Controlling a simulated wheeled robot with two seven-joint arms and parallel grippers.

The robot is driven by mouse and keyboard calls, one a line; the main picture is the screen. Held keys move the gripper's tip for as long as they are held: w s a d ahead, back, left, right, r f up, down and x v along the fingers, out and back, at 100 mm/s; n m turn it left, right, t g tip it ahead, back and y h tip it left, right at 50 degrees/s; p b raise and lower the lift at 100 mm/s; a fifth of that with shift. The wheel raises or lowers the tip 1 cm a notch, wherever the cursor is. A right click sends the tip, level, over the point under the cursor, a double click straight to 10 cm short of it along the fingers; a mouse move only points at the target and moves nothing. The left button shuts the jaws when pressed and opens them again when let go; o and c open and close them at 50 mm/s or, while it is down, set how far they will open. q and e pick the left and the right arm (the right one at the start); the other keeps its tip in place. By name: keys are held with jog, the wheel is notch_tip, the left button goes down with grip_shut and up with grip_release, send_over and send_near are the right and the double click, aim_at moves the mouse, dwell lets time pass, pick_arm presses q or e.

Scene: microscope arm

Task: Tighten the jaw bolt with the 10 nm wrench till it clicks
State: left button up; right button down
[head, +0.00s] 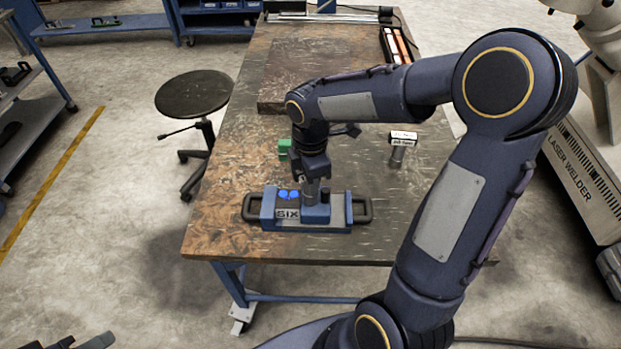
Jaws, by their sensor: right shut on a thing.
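A blue jaw fixture (335,221) marked SIX, with a black handle at each end, sits near the front edge of the workbench. My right gripper (312,178) points down over its middle and is shut on a grey cylindrical wrench (312,192). The wrench stands upright at the fixture's block. The jaw bolt and the wrench's lower tip are hidden, and I cannot read a torque mark on it. A second grey tool (397,154) with a white lettered top stands on the bench to the right. Dark parts of my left gripper (80,342) show at the bottom left edge, mostly cut off.
A small green object (284,148) is on the workbench (230,170) behind the fixture. A tray with orange and white items (398,46) lies at the back right. A round stool (194,95) stands left of the bench; a laser welder (585,165) stands right.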

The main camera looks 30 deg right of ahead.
jog(key=shift+m, duration=1.1)
jog(key=shift+m+b, duration=0.3)
jog(key=shift+m, duration=0.6)
jog(key=shift+r+n, duration=0.1)
jog(key=shift+n, duration=0.2)
jog(key=shift+p, duration=0.3)
jog(key=shift+r+p, duration=2.5)
jog(key=shift+r, duration=0.5)
